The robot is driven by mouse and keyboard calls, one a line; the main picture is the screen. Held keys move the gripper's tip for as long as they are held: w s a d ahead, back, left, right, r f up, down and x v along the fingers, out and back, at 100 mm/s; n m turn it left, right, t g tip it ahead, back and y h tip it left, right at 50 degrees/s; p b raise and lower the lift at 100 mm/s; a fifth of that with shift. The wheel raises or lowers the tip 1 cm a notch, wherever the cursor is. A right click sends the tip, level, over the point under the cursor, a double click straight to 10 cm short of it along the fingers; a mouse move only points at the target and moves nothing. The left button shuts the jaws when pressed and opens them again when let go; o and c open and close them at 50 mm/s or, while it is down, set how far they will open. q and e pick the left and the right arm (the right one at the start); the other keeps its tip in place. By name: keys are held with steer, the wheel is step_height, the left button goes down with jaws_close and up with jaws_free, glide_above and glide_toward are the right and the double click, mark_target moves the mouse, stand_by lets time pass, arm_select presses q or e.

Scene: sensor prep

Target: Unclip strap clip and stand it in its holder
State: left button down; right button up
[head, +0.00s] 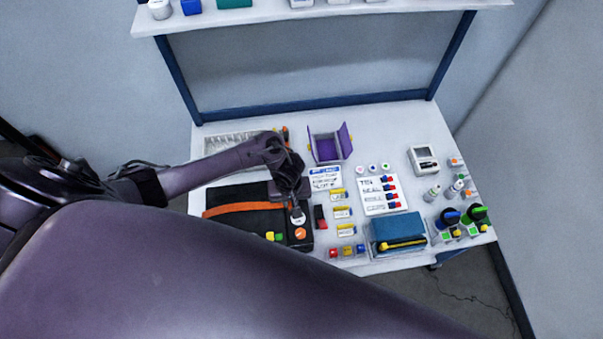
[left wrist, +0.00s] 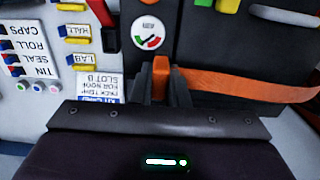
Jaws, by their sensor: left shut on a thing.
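The black case (head: 232,222) lies at the left of the table with an orange strap (head: 236,208) across it; the strap also shows in the left wrist view (left wrist: 248,86). My left gripper (head: 291,190) is over the case's right side, at the strap's end. In the left wrist view my gripper (left wrist: 160,85) is shut on an orange piece that looks like the strap clip (left wrist: 160,66). The fingers hide its lower part, and I cannot tell whether it is still joined to the strap. I cannot pick out the clip's holder for certain. My right gripper is not in view.
A red and black block (head: 320,217) stands right of the case, beside yellow labelled holders (head: 343,212). A purple open box (head: 328,147) is behind. A label sheet (head: 375,198), a teal box (head: 398,228) and several bottles (head: 456,188) fill the right side.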

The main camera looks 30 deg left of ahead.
arm_select(q)
steer(key=shift+s+a, duration=0.35)
steer(key=shift+a, duration=0.05)
steer(key=s+a+p, duration=0.2)
steer(key=s+a, duration=0.1)
steer(key=s+a+p, duration=0.2)
steer(key=s+a, duration=0.1)
steer(key=shift+s+a+p, duration=0.2)
steer(key=shift+a+p, duration=0.1)
steer(key=shift+a, duration=0.05)
steer(key=shift+s+a, duration=0.4)
steer(key=shift+a, duration=0.05)
steer(key=shift+s+a, duration=3.7)
steer(key=shift+a, duration=0.2)
steer(key=s+a, duration=0.7)
steer(key=shift+s+a, duration=0.15)
steer(key=shift+a, duration=0.2)
